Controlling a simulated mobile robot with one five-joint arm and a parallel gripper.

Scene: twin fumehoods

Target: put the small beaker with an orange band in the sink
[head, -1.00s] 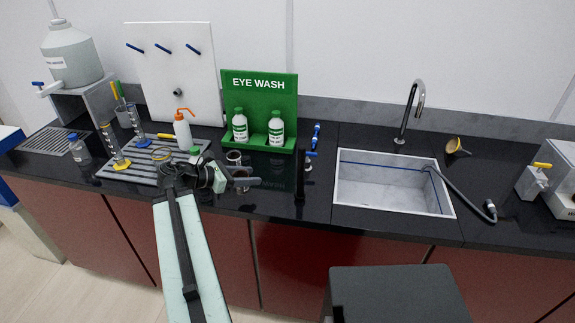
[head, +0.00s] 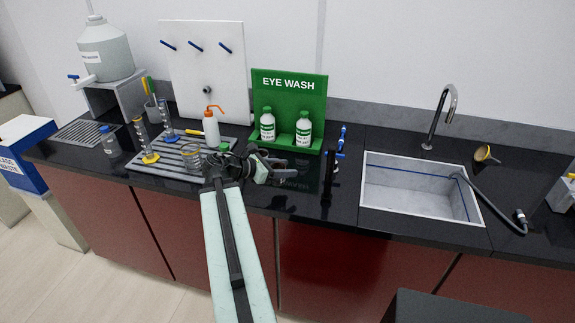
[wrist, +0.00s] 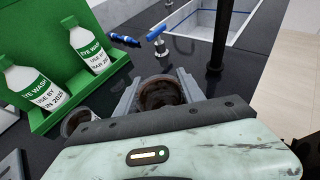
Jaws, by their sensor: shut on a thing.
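My gripper (head: 290,178) is over the front of the black counter, left of the sink. In the wrist view my gripper (wrist: 155,95) is shut on a small round beaker (wrist: 162,92) with a dark brownish inside. An orange band cannot be made out on it, and its lower part is hidden by my wrist. A second small beaker (wrist: 76,122) stands to the left, apart from the jaws. The grey sink (head: 415,182) is to the right in the head view; it also shows at the top of the wrist view (wrist: 204,22).
A dark upright post (head: 328,175) and blue-handled taps (wrist: 156,34) stand between my gripper and the sink. The green eye wash stand (head: 288,95) is behind. A hose (head: 497,207) lies over the sink's right edge. A rack with cylinders is at the left.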

